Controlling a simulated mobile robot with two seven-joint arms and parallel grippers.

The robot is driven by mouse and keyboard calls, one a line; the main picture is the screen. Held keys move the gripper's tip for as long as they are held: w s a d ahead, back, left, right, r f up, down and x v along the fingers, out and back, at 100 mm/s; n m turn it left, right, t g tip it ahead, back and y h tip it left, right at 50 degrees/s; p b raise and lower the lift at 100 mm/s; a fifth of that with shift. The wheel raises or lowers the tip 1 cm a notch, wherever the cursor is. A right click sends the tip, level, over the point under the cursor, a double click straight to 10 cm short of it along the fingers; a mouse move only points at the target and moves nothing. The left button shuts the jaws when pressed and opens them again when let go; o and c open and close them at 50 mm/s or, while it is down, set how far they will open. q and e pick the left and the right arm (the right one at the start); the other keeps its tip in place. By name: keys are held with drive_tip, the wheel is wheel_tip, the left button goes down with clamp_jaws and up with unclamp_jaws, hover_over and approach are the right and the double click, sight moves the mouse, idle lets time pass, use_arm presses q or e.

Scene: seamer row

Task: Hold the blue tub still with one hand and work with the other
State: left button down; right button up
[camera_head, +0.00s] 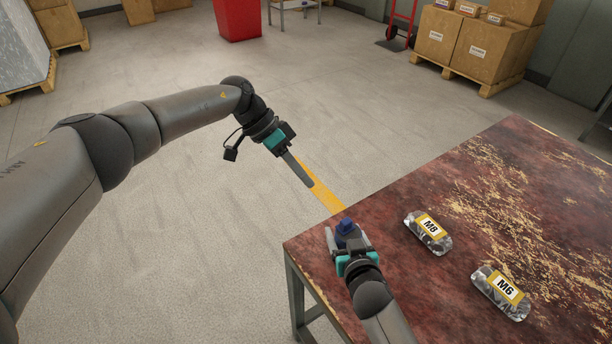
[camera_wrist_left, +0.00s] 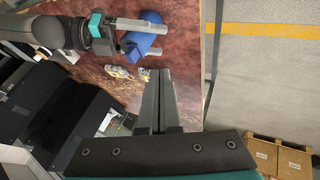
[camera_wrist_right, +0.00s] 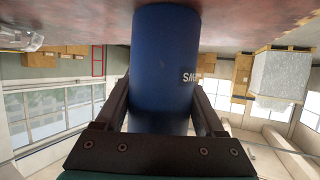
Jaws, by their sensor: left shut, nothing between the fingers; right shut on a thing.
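The blue tub (camera_head: 346,228) is near the left corner of the table in the head view. It fills the middle of the right wrist view (camera_wrist_right: 165,65), with part of a label in white letters. My right gripper (camera_head: 345,240) is shut on the tub, one finger on each side. The tub also shows in the left wrist view (camera_wrist_left: 139,44), between the right gripper's fingers. My left gripper (camera_head: 308,184) is shut and empty, out past the table edge and apart from the tub. Its fingers lie together in the left wrist view (camera_wrist_left: 160,95).
On the worn red table (camera_head: 400,200) lie a clear bag labelled M8 (camera_head: 428,232) and a clear bag labelled M6 (camera_head: 501,293), right of the tub. The table's far right is bare. A yellow floor line (camera_head: 322,190) runs beside the table. Cartons (camera_head: 475,45) stand far off.

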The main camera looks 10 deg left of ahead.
use_arm(q)
drive_tip(key=s+d+f, duration=0.3)
drive_tip(key=d+f, duration=0.2)
drive_tip(key=d, duration=0.2)
drive_tip(key=shift+f, duration=0.25)
drive_tip(key=shift+s, duration=0.15)
drive_tip(key=shift+s+d, duration=1.15)
drive_tip(key=shift+d, duration=0.05)
drive_tip(key=w+a, duration=0.3)
drive_tip(key=a, duration=0.1)
approach(345, 223)
drive_tip(key=w+a, duration=0.1)
drive_tip(key=w+a+r, duration=0.1)
drive_tip(key=w+a, duration=0.1)
drive_tip(key=shift+a, duration=0.35)
